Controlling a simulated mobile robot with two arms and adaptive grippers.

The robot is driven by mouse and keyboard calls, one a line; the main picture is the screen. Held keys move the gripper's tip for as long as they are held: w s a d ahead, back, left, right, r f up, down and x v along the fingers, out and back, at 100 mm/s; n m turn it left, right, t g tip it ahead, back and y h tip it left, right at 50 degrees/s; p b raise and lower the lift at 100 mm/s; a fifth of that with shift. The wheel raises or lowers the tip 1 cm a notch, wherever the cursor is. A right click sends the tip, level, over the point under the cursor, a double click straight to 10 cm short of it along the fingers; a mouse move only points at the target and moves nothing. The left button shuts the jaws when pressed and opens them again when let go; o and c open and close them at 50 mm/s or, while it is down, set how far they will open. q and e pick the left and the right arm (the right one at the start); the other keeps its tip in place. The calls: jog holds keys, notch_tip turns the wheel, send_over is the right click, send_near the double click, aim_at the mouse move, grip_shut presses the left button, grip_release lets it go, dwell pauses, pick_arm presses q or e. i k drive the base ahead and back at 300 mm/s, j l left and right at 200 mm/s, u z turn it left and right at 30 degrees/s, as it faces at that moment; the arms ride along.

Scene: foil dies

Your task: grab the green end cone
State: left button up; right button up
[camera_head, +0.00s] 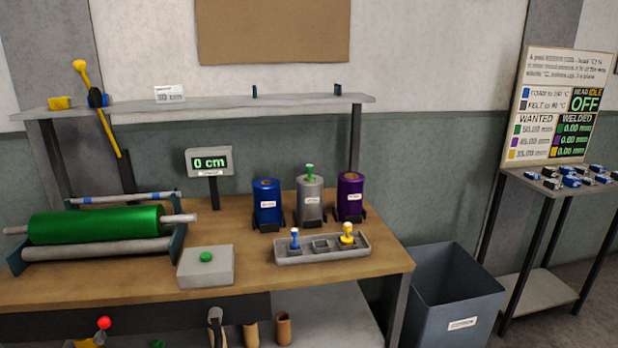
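The green end cone (310,172) stands upright in the top of the grey roll (310,203). The grey roll stands on the wooden bench (345,263), between a blue roll (267,204) and a purple roll (350,197). A grey tray (322,255) in front of the rolls holds a blue end cone (295,239) at its left and a yellow end cone (347,234) at its right. Its middle slot (321,245) looks empty. Neither of my grippers shows in the head view.
A large green roll (95,225) lies in a stand at left. A push-button box (206,267), a "0 cm" display (209,162) and an overhead shelf (235,106) are nearby. A grey bin (455,300) stands right of the bench.

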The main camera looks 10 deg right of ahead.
aim_at(309, 168)
jog(key=i+l+u, duration=0.1)
jog(key=i+l, duration=0.15)
jog(key=l, duration=0.15)
jog(key=i+l+u, duration=0.1)
jog(key=i+l, duration=0.15)
jog(key=l, duration=0.15)
jog(key=i+l+u, duration=0.1)
jog(key=i+l, duration=0.15)
jog(key=l, duration=0.2)
